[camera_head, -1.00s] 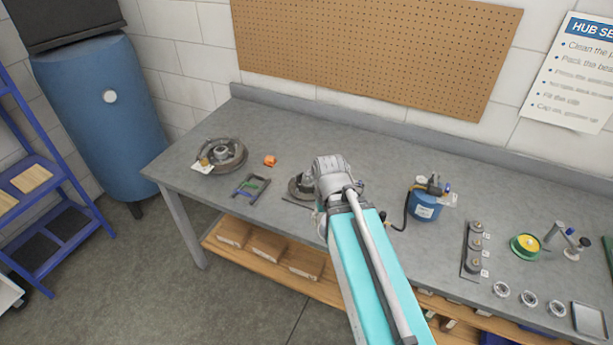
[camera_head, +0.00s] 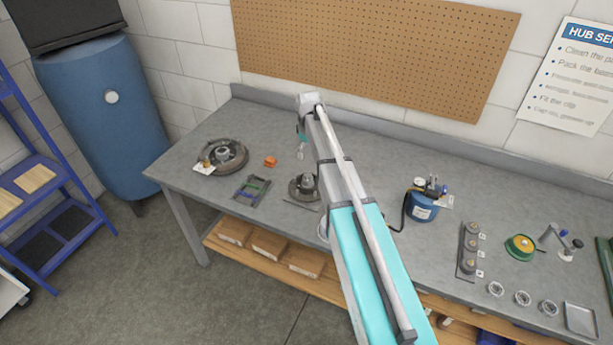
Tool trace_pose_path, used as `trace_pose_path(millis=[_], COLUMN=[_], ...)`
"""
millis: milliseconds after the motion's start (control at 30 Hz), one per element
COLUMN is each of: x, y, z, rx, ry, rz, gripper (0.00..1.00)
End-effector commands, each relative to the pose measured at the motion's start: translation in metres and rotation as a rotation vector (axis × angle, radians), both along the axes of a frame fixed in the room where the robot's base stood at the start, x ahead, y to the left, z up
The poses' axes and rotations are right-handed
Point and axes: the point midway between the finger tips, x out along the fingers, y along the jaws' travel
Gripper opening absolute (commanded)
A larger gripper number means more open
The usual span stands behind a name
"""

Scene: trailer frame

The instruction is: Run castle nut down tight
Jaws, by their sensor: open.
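A grey hub with a raised centre (camera_head: 305,183) sits on the workbench, just left of my arm. A larger disc-shaped hub or rotor (camera_head: 223,156) lies at the bench's left end, with a small brass-coloured part and a white tag at its left. I cannot make out a castle nut on either; they are too small here. My gripper (camera_head: 300,153) hangs from the arm's far end, above the bench behind the grey hub. It is open, appears empty and is apart from the hub.
Left of the hub are a dark tray (camera_head: 252,191) and an orange item (camera_head: 270,161). To the right stand a blue canister (camera_head: 422,206), a strip of several posts (camera_head: 469,247), a green-yellow round item (camera_head: 520,247) and ring-like parts (camera_head: 522,298). The pegboard wall (camera_head: 370,60) rises behind.

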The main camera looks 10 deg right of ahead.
Motion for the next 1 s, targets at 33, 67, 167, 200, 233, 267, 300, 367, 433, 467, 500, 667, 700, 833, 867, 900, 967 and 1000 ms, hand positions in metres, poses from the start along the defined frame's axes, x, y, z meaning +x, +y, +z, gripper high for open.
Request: trace_pose_path(millis=[33,67,167,200,233,267,300,367,433,467,500,667,700,833,867,900,967,1000], x=[0.007,0.009,0.011,0.01,0.01,0.01,0.01,0.01,0.01,0.01,0.01,0.01,0.01,0.01,0.01,0.01,0.01,0.01], y=[0.0,0.0,0.0,0.0,0.0,0.0,0.0,0.0,0.0,0.0,0.0,0.0,0.0,-0.001,0.0,-0.001,-0.001,-0.001], z=[0.001,0.001,0.001,0.001,0.001,0.001,0.001,0.001,0.001,0.001,0.001,-0.003,-0.004,-0.011,-0.013,-0.015,-0.02,-0.023], rx=[0.0,0.0,0.0,0.0,0.0,0.0,0.0,0.0,0.0,0.0,0.0,0.0,0.0,0.0,0.0,0.0,0.0,0.0], ry=[0.0,0.0,0.0,0.0,0.0,0.0,0.0,0.0,0.0,0.0,0.0,0.0,0.0,0.0,0.0,0.0,0.0,0.0], rz=[0.012,0.016,0.024,0.025,0.025,0.024,0.024,0.024,0.023,0.023,0.023,0.022,0.022,0.022,0.022,0.022,0.022,0.022], gripper=[0.92,0.92,0.92,0.92,0.92,0.92,0.92,0.92,0.92,0.92,0.92,0.92,0.92,0.92,0.92,0.92,0.92,0.92])
